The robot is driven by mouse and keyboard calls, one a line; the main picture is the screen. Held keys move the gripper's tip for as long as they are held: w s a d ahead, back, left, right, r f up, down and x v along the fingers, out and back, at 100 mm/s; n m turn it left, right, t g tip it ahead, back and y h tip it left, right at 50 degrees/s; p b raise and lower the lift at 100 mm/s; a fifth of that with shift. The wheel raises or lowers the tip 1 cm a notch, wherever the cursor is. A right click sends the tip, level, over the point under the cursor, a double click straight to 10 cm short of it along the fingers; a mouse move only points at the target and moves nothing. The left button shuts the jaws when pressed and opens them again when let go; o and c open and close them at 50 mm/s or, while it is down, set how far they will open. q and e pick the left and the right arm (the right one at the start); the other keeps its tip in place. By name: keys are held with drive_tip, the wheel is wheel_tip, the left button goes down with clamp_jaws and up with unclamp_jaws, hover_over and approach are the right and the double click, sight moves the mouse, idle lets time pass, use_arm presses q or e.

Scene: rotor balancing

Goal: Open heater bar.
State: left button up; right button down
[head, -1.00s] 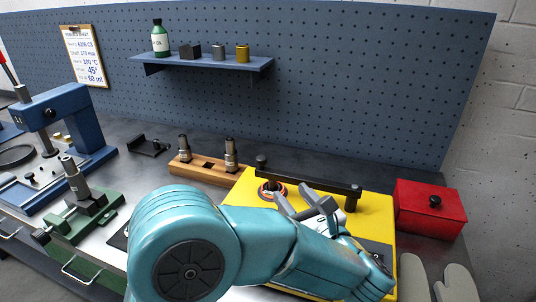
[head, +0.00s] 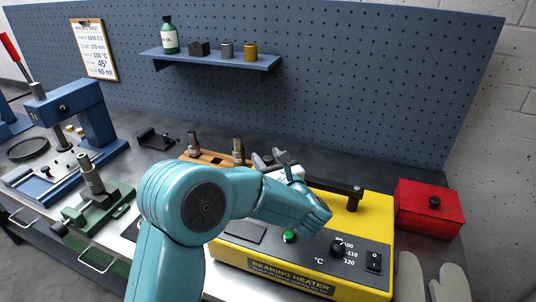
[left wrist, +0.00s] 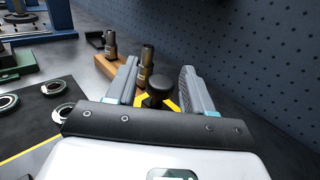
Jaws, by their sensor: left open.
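The yellow bearing heater (head: 378,215) stands at the bench front, its label and dials facing me. Its dark heater bar (head: 332,186) lies across the top, with a dark post at its right end. My arm and gripper hide the bar's left part in the head view. My left gripper (head: 268,158) is open above the bar's left end. In the left wrist view, a black round knob (left wrist: 160,88) shows between the open fingers (left wrist: 158,72), with a little yellow beneath it. I cannot tell whether the fingers touch it. My right gripper is not in view.
A wooden block (head: 205,157) with two metal fittings stands behind and left of the heater. A red box (head: 428,212) stands close at its right. Grey gloves (head: 450,285) lie in front of the box. A pegboard (head: 370,90) rises behind.

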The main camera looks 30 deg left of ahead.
use_arm(q)
drive_tip(key=shift+w+a+f, duration=0.1)
drive_tip(key=shift+w+a, duration=0.05)
drive_tip(key=shift+w, duration=0.05)
clamp_jaws()
drive_tip(key=shift+w+f+t+b, duration=0.1)
drive_tip(key=shift+w+t+b, duration=0.15)
drive_tip(key=shift+b, duration=0.25)
drive_tip(key=w+m+t+h+b, duration=0.1)
drive_tip(key=w+b, duration=0.1)
drive_tip(key=b, duration=0.1)
drive_tip(key=w+m+t+h+b, duration=0.1)
drive_tip(key=w+t+h+b, duration=0.1)
drive_tip(key=w+b, duration=0.1)
drive_tip(key=w+m+t+h+b, duration=0.1)
drive_tip(key=w+m+b, duration=0.1)
drive_tip(key=b, duration=0.1)
drive_tip(key=shift+w+a+f+t, duration=0.25)
drive_tip(key=shift+w+a+f, duration=0.05)
drive_tip(key=w+d+r+m+t+h+b, duration=0.1)
drive_tip(key=w+d+m+t+h+b, duration=0.2)
drive_tip(key=w+h, duration=0.5)
drive_tip(key=shift+w+d+m+b, duration=0.45)
drive_tip(key=shift+w+m+b, duration=0.6)
drive_tip(key=shift+m+b, duration=0.25)
drive_tip(key=shift+r, duration=0.15)
unclamp_jaws()
